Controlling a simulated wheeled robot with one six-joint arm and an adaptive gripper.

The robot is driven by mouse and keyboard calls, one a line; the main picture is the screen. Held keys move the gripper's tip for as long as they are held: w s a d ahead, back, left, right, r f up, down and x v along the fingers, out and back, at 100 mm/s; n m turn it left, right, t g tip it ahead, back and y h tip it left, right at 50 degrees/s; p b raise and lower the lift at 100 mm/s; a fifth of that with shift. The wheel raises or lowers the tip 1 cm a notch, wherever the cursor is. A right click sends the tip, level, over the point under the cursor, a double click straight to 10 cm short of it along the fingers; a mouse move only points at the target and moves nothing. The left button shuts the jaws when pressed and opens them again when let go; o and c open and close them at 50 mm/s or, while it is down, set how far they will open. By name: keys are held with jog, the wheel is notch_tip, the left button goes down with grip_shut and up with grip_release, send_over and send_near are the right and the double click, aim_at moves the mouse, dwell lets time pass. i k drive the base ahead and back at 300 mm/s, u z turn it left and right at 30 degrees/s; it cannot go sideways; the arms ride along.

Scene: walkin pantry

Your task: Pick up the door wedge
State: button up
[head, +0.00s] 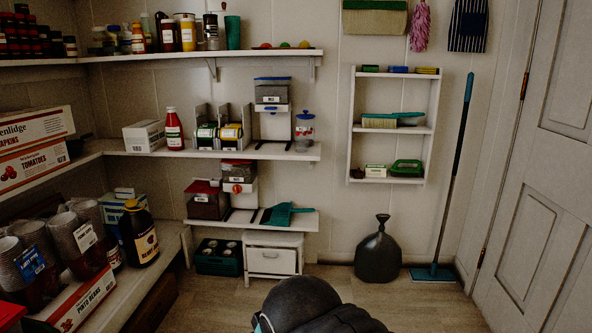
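I cannot make out a door wedge for certain in the head view. The floor by the door (540,170) shows no wedge-shaped thing in the part I can see. Small items on the little wall shelf are too small and dark to tell apart fully. A dark rounded part of my own arm rises at the bottom middle and hides the floor behind it. My gripper's fingers are not in view.
A teal mop (433,273) leans by the door, beside a dark tied bag (378,256). Loaded shelves line the left. The wall shelf (352,130) holds brushes. Middle floor looks clear.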

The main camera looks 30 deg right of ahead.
aim_at(358, 174)
jog(key=u, duration=0.3)
jog(key=i, duration=0.95)
jog(key=z, duration=0.45)
jog(key=i, duration=0.9)
jog(key=z, duration=1.1)
jog(key=i, duration=0.8)
jog(key=z, duration=0.1)
